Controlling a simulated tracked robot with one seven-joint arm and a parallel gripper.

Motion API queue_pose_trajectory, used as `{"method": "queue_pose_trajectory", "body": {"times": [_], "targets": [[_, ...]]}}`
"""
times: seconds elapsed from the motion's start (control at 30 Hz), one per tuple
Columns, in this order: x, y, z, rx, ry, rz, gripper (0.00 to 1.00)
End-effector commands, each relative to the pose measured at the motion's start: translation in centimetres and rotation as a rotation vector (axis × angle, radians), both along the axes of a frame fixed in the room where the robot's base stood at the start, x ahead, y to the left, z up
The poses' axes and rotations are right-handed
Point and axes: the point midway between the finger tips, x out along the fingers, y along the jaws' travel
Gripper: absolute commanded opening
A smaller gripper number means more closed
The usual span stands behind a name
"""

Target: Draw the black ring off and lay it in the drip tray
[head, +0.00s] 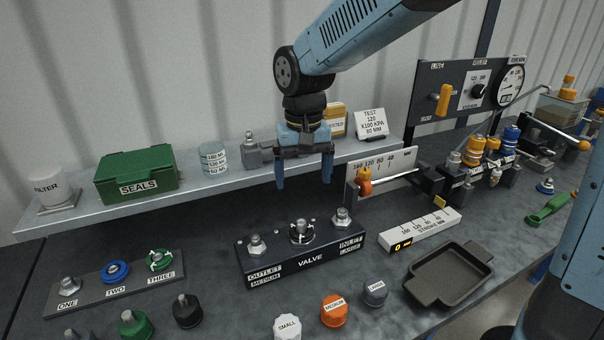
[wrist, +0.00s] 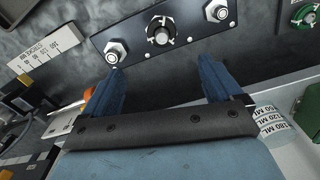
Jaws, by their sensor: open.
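The valve block (head: 301,258) is dark and stands mid-bench, with three metal fittings on top. A black ring (head: 293,238) sits around the middle fitting, with light marks on it; it also shows in the wrist view (wrist: 161,20). The two outer fittings carry no coloured ring. My gripper (head: 303,184) is open and empty, pointing down above and behind the valve block, apart from the ring. In the wrist view its two blue fingers (wrist: 160,66) are spread, below the ring in the picture. The drip tray (head: 421,290) is dark, shallow and empty, at the right of the valve block.
A shelf (head: 220,189) with a green seals box (head: 137,174) runs behind. A plate (head: 85,293) with three fittings is at left. Loose caps, such as an orange one (head: 334,311), stand in front.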

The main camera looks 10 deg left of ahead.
Motion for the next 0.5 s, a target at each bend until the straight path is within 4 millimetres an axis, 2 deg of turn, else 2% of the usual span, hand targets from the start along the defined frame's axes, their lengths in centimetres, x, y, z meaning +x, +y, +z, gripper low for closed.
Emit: {"method": "queue_pose_trajectory", "body": {"times": [0.23, 0.5], "targets": [[-0.1, 0.5, -1.8, -0.007, 0.006, 0.004, 0.92], [-0.1, 0.4, -5.9, -0.007, 0.006, 0.003, 0.92]]}}
